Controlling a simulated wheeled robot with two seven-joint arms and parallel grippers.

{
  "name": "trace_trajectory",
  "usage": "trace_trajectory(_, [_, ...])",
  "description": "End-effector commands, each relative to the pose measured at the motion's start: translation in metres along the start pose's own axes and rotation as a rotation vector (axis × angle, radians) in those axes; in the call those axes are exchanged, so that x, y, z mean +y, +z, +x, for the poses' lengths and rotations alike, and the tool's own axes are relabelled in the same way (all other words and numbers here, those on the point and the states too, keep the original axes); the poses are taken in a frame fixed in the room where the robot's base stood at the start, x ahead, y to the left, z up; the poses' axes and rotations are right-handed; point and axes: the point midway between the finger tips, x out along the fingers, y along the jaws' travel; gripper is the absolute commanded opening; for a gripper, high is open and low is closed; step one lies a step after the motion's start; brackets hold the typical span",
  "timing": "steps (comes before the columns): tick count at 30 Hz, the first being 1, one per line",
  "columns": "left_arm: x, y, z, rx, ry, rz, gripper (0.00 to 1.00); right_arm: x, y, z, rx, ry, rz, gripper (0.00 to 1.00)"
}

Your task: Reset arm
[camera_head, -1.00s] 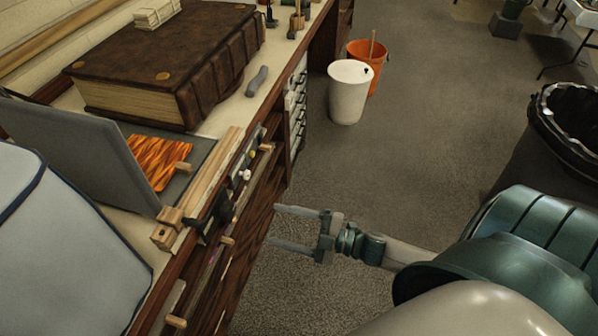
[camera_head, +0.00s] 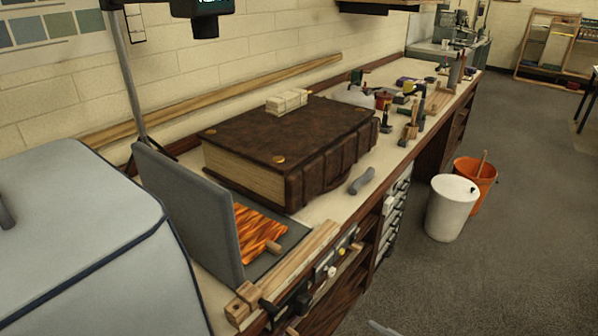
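Only a grey fingertip of my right gripper (camera_head: 382,328) shows at the bottom edge of the head view, over the floor beside the bench front. The rest of that gripper and its arm are out of frame, so its opening cannot be told. My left gripper and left arm are not in view.
A long bench (camera_head: 330,217) carries a thick brown book (camera_head: 290,150), a grey folded stand with an orange marbled sheet (camera_head: 256,230), and several tools farther back. A white bin (camera_head: 450,208) and orange bucket (camera_head: 477,185) stand right of it. The floor (camera_head: 500,285) is open.

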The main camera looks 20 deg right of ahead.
Motion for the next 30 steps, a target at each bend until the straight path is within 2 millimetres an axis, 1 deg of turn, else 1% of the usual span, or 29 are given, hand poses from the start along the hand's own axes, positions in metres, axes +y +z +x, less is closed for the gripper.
trace_trajectory(2, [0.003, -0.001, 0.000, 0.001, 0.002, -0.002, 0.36, -0.002, 0.002, 0.000, -0.007, 0.002, 0.006, 0.65])
trace_trajectory(5, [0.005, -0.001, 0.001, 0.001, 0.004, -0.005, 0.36, -0.008, 0.012, 0.001, -0.040, 0.010, 0.032, 0.65])
trace_trajectory(8, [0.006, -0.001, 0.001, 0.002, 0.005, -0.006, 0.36, -0.023, 0.033, 0.000, -0.109, 0.024, 0.087, 0.65])
trace_trajectory(11, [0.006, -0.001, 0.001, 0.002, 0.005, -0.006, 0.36, -0.050, 0.063, -0.002, -0.217, 0.041, 0.178, 0.65])
trace_trajectory(12, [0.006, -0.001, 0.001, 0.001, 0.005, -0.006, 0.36, -0.065, 0.077, -0.004, -0.269, 0.048, 0.222, 0.65])
trace_trajectory(14, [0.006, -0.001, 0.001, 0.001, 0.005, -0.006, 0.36, -0.092, 0.097, -0.007, -0.353, 0.058, 0.300, 0.65])
trace_trajectory(15, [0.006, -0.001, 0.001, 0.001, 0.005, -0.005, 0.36, -0.112, 0.110, -0.010, -0.411, 0.063, 0.355, 0.65])
trace_trajectory(17, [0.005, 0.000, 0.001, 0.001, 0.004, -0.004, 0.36, -0.146, 0.127, -0.014, -0.500, 0.066, 0.441, 0.65])
trace_trajectory(18, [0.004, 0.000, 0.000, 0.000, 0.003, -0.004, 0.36, -0.170, 0.135, -0.017, -0.558, 0.066, 0.499, 0.65])
trace_trajectory(20, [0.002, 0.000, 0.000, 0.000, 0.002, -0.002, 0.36, -0.207, 0.144, -0.023, -0.642, 0.062, 0.587, 0.65])
trace_trajectory(21, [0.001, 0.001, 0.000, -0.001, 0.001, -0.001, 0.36, -0.232, 0.148, -0.026, -0.695, 0.058, 0.644, 0.65])
trace_trajectory(23, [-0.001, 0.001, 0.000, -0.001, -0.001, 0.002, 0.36, -0.269, 0.150, -0.029, -0.768, 0.048, 0.724, 0.65])
trace_trajectory(24, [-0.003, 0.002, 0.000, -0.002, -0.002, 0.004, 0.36, -0.292, 0.149, -0.032, -0.813, 0.041, 0.776, 0.65])
trace_trajectory(27, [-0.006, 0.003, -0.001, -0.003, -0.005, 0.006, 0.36, -0.343, 0.143, -0.037, -0.909, 0.017, 0.883, 0.65])
trace_trajectory(30, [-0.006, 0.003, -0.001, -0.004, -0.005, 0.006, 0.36, -0.379, 0.133, -0.040, -0.975, -0.004, 0.961, 0.65])
